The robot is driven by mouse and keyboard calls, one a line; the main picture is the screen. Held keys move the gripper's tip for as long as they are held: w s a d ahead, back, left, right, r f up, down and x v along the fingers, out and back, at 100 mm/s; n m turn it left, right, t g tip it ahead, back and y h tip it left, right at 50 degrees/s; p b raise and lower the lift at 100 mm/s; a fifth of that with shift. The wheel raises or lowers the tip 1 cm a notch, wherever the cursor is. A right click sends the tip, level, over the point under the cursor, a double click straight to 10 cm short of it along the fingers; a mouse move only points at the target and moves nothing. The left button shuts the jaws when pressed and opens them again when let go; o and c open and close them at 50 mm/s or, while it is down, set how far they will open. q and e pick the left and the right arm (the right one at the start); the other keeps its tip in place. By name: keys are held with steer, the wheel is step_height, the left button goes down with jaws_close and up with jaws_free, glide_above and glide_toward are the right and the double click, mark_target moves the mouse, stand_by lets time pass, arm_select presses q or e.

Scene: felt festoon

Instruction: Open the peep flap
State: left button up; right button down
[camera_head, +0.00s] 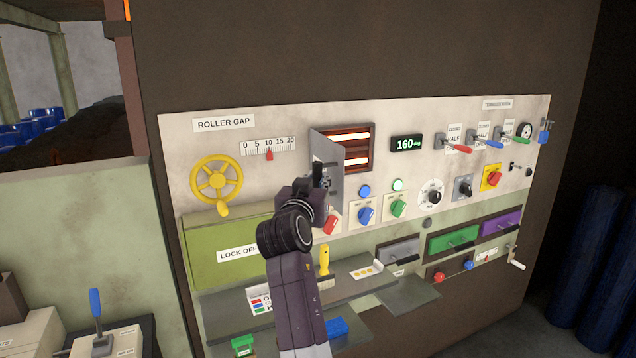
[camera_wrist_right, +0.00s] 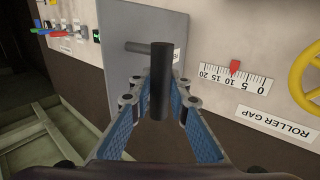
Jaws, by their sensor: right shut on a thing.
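The peep flap (camera_head: 329,150) is a grey metal plate on the control panel. It stands swung out from its opening (camera_head: 357,147), where bright orange-white glowing slots show. Its black handle (camera_wrist_right: 161,65) sticks out towards the right wrist camera, with the grey plate (camera_wrist_right: 150,20) behind it. My right gripper (camera_head: 319,183) is shut on the handle, with a blue-padded finger on each side of it in the wrist view (camera_wrist_right: 159,92). The lower part of the flap is partly hidden behind my gripper in the head view. My left gripper is not in view.
A yellow handwheel (camera_head: 216,182) and roller gap scale (camera_head: 269,147) are left of the flap. A green lock-off cover (camera_head: 225,237) is below left. Lamps, knobs and a 160 display (camera_head: 406,144) are to the right. A shelf (camera_head: 355,287) juts out below.

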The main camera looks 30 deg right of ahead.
steer(key=c, duration=1.8)
jaws_free()
steer(key=shift+a, duration=0.1)
step_height(320, 180, up, 10)
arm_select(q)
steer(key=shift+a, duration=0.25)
arm_select(e)
steer(key=shift+f, duration=0.1)
